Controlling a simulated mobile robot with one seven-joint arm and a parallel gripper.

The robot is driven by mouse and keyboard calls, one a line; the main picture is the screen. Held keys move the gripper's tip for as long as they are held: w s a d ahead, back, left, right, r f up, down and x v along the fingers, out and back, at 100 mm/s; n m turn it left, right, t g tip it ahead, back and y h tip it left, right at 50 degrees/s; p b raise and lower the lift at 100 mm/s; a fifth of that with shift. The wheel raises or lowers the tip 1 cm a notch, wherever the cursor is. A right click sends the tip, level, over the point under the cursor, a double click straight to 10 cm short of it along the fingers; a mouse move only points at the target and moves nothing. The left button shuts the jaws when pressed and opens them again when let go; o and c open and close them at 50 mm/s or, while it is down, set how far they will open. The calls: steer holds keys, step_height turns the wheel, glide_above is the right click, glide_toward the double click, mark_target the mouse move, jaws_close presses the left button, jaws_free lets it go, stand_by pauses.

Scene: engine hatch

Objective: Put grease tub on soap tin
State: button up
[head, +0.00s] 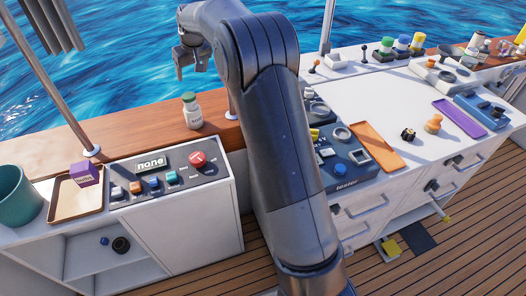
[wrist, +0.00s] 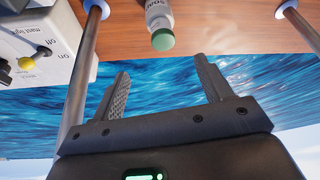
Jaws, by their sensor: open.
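A small white jar with a green lid (head: 190,110) stands upright on the wooden rail. It also shows in the wrist view (wrist: 160,22), upside down there, with dark print I cannot read for sure. It may be the grease tub. My gripper (head: 187,68) is open and empty, apart from the jar and above it in the head view. In the wrist view my gripper (wrist: 160,66) shows two spread fingers with the green lid beyond them, near the middle. I cannot pick out the soap tin for sure.
The brown tray (head: 72,204) lies beside a teal bucket (head: 14,197). A switch panel (head: 165,174) stands below the rail. Metal posts (head: 52,80) rise from the rail. The white counter at right holds an orange tray (head: 375,145), a purple tray (head: 459,118) and several small items.

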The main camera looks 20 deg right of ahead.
steer(key=s+d+r+m, duration=0.15)
steer(key=s+r, duration=0.45)
steer(key=s, duration=0.7)
steer(key=s+d+r, duration=0.3)
steer(key=s+r, duration=0.3)
steer(key=s, duration=0.6)
steer(key=s+d+f+m, duration=0.1)
steer(key=s+f, duration=0.2)
steer(key=s, duration=0.9)
steer(key=s+d+f+t+h, duration=0.1)
steer(key=s+f, duration=0.2)
steer(key=s, duration=0.9)
steer(key=shift+s+d+f+m, duration=0.2)
steer(key=shift+d+m, duration=0.15)
